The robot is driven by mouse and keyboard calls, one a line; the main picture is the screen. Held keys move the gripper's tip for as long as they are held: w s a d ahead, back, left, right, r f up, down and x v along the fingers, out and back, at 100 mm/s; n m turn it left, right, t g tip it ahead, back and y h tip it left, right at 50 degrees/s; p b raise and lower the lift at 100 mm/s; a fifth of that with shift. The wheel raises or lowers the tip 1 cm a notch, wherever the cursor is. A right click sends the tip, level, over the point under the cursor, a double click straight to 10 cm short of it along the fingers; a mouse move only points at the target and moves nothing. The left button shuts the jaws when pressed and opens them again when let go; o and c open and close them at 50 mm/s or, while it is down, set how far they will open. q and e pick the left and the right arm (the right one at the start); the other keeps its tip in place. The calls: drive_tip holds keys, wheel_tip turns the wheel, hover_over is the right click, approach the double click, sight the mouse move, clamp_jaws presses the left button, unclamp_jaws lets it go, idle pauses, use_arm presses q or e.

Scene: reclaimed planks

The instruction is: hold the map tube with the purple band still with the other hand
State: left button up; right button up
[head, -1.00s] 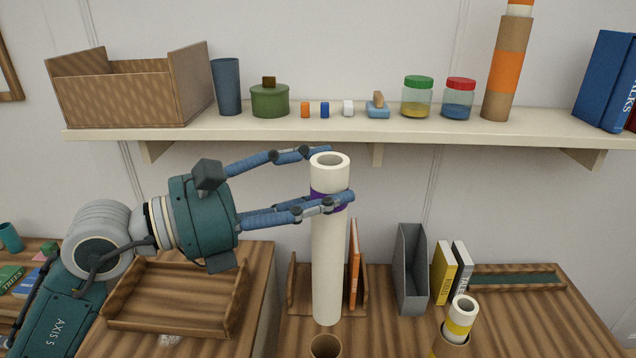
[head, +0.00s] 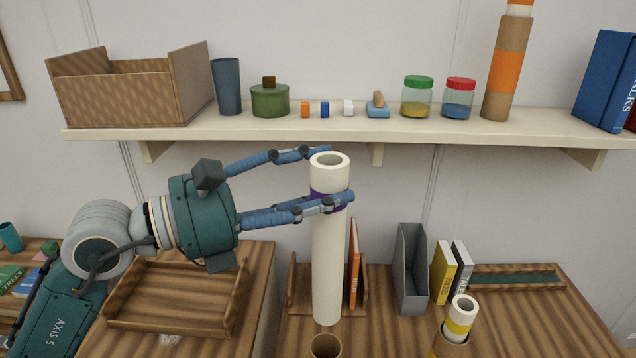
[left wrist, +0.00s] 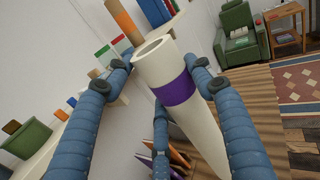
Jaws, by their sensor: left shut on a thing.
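The map tube with the purple band (head: 328,260) is a long cream tube, upright in the head view, with an open upper end. My left gripper (head: 333,178) comes in from the left and is shut on the tube near its top, at the purple band. In the left wrist view the tube (left wrist: 200,125) sits between the blue fingers of the left gripper (left wrist: 165,85). Below the tube's lower end is the open mouth of a brown cardboard tube (head: 326,346). My right gripper is not in view.
A shelf (head: 330,134) runs behind the tube, bearing a wooden box (head: 125,95), jars and an orange-banded tube (head: 506,70). On the desk are a wooden tray (head: 175,310), a grey file holder (head: 411,268), books (head: 444,272) and a yellow-banded tube (head: 461,317).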

use_arm(q)
drive_tip(key=shift+s, duration=0.35)
drive_tip(key=s+b, duration=0.4)
drive_tip(key=s, duration=0.3)
drive_tip(key=shift+s+b, duration=0.15)
drive_tip(key=shift+b, duration=0.25)
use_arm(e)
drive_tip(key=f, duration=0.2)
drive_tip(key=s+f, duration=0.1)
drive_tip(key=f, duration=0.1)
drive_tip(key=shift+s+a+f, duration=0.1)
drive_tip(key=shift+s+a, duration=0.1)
use_arm(q)
drive_tip(key=shift+f, duration=0.1)
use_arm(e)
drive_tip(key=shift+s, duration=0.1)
